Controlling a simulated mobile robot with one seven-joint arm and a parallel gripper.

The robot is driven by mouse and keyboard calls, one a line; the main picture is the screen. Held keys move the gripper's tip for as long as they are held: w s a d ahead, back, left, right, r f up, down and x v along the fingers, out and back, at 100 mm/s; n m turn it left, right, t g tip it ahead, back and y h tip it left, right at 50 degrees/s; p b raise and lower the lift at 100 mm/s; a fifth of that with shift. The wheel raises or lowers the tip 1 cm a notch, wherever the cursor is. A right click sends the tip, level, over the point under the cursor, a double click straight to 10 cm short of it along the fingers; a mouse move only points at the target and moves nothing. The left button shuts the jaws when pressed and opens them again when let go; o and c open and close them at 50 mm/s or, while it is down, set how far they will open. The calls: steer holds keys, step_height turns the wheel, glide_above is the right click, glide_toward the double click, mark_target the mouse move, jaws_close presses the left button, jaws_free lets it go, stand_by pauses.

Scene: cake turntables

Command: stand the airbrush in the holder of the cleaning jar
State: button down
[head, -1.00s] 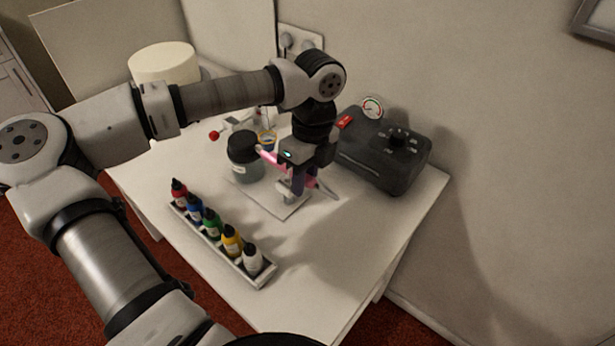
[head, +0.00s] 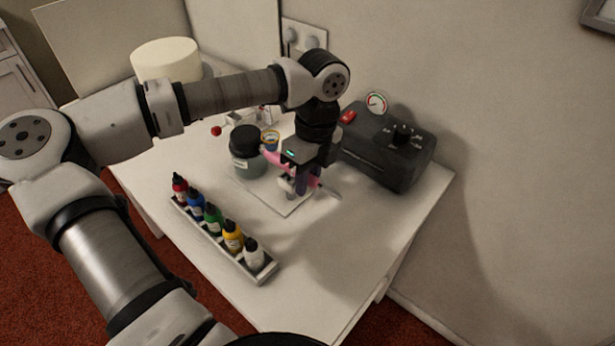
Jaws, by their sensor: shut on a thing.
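My gripper (head: 297,186) is shut on the airbrush, over the white mat at the right of the jar. The airbrush shows as a pink part (head: 272,156) on the jar side and a slim silver end (head: 331,192) on the other side; it lies tilted across the jaws, its middle hidden by them. The cleaning jar (head: 246,163) is grey with a black lid and stands on the white mat (head: 262,196). The pink part overlaps the jar's right edge in the picture; I cannot tell if they touch. I cannot make out the jar's holder clearly.
A rack of several paint bottles (head: 225,246) stands at the front left. A black compressor (head: 388,155) with a gauge is close at the right. A cake (head: 166,62) stands at the back. The front right table is clear.

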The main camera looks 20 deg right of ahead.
steer(key=shift+f, duration=0.15)
steer(key=c, duration=1.2)
jaws_free()
